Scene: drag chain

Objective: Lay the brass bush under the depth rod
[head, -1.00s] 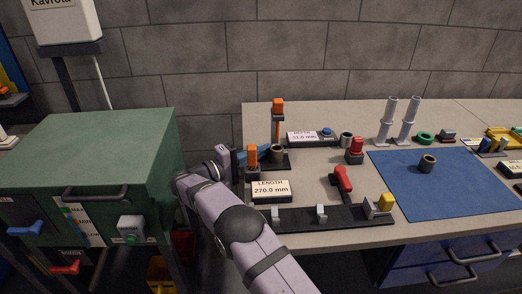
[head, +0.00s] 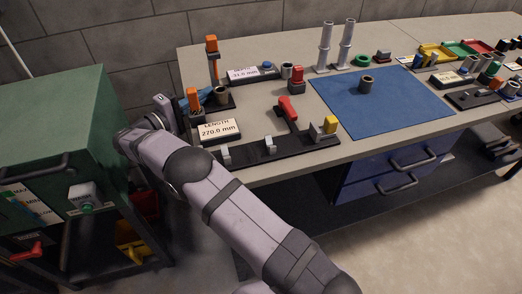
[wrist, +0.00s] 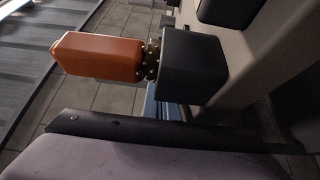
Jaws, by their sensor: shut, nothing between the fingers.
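A brownish bush (head: 221,96), apparently the brass one, stands on the dark gauge base at the left of the bench. The depth rod (head: 214,68), an upright post with an orange top, is just above it in the picture; I cannot tell whether the bush is centred under it. Another bush (head: 366,84) stands on the blue mat, and a third ring-like piece (head: 287,71) stands near the depth display (head: 251,73). My gripper (head: 182,106) is at the bench's left edge, left of the bush, shut and empty; its tips are partly hidden by an orange block (head: 193,99).
A length fixture (head: 245,157) with a red handle (head: 287,110) and a display (head: 220,131) lies along the front edge. Two tall grey posts (head: 325,48) stand behind the blue mat (head: 400,115). The green cabinet (head: 60,115) is close on the left. The mat is mostly clear.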

